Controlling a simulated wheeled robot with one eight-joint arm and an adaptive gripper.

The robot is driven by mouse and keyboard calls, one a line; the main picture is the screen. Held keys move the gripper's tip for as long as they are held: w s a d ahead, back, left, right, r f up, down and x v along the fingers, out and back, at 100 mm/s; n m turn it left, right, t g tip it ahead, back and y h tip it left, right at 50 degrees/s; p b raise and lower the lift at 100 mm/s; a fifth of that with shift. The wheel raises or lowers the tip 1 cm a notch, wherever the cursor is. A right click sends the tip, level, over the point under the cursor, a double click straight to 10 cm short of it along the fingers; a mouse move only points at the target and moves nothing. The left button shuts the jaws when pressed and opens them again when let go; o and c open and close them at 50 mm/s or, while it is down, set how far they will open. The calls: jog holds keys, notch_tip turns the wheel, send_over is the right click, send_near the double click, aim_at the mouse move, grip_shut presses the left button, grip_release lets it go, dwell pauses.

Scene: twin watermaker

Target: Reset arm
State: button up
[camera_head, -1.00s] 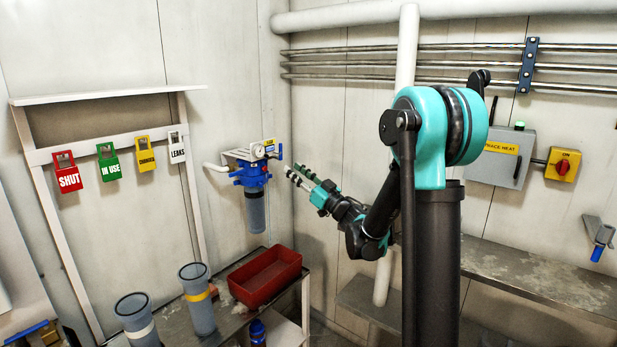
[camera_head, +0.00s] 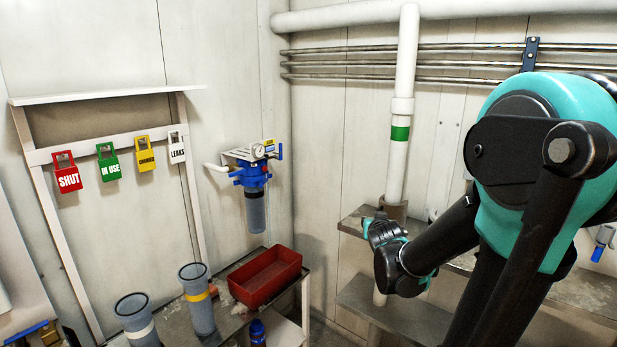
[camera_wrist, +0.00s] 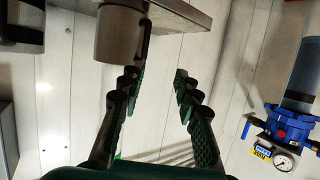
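My gripper (camera_wrist: 155,82) is open and empty in the wrist view, with a clear gap between its two dark green ribbed fingers. In the head view my wrist hangs low at right of centre, in front of the metal shelf (camera_head: 352,222); the fingertips are hard to make out there. My arm's teal and black links fill the right side. In the wrist view a grey mug-like vessel (camera_wrist: 117,37) with a dark handle appears just beyond the left fingertip; I cannot tell the distance.
The blue filter unit (camera_head: 252,178) is on the wall left of my arm. A red tray (camera_head: 262,285) and two grey cylinders (camera_head: 198,310) stand on the lower left bench. A white vertical pipe (camera_head: 398,160) stands behind my wrist. Coloured tags (camera_head: 109,165) hang at left.

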jog(key=s+f+g, duration=0.5)
jog(key=s+f, duration=0.3)
jog(key=s, duration=0.4)
jog(key=s+a+f+n+g+y, duration=0.1)
jog(key=s+f+g, duration=0.3)
jog(key=s+f, duration=0.4)
jog(key=s, duration=0.5)
jog(key=shift+f+n+g, duration=0.2)
jog(key=shift+n+g, duration=0.1)
jog(key=shift+g, duration=0.1)
jog(key=shift+a, duration=0.1)
jog(key=shift+c, duration=0.3)
